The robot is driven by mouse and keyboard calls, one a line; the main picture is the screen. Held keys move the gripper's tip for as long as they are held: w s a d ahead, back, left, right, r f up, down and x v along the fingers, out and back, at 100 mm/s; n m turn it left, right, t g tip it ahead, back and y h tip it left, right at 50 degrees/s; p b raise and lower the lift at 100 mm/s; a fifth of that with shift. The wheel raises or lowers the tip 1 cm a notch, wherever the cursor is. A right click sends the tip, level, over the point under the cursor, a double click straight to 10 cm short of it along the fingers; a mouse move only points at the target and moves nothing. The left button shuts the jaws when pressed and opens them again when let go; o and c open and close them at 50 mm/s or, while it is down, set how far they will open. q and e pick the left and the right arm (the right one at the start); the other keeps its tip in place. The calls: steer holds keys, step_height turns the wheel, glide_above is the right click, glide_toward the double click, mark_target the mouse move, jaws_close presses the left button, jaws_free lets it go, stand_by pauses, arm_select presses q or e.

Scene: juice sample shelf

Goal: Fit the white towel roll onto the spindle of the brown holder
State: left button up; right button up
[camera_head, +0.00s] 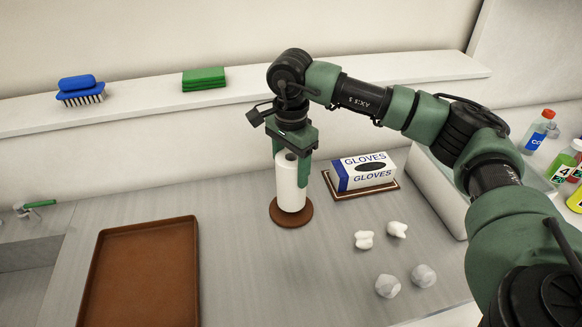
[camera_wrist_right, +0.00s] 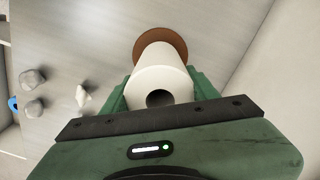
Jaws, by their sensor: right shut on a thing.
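The white towel roll (camera_head: 290,190) is upright over the round brown base of the holder (camera_head: 277,216) in the head view. My right gripper (camera_head: 291,170) is shut on the roll, with one finger on each side of its upper part. In the right wrist view the roll (camera_wrist_right: 160,66) shows between the green fingers (camera_wrist_right: 160,88), with its dark core hole facing the camera. The brown base (camera_wrist_right: 160,36) shows beyond it. The spindle is hidden, and I cannot tell whether the roll touches the base. My left gripper is out of view.
A glove box (camera_head: 365,172) on a brown tray stands right of the holder. Several white and grey lumps (camera_head: 390,286) lie in front. A large brown tray (camera_head: 142,275) is at the left. A ledge (camera_head: 140,102) behind carries a blue brush (camera_head: 80,90) and green pads (camera_head: 204,78).

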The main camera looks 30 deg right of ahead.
steer(key=shift+f+b, duration=0.95)
steer(key=shift+f, duration=0.05)
stand_by(0.5)
steer(key=o, duration=1.7)
steer(key=shift+c, duration=0.2)
steer(key=shift+r, duration=0.15)
step_height(320, 180, up, 6)
steer(key=shift+r+b, duration=0.1)
steer(key=shift+b, duration=0.65)
steer(key=shift+r, duration=0.7)
steer(key=shift+f, duration=0.1)
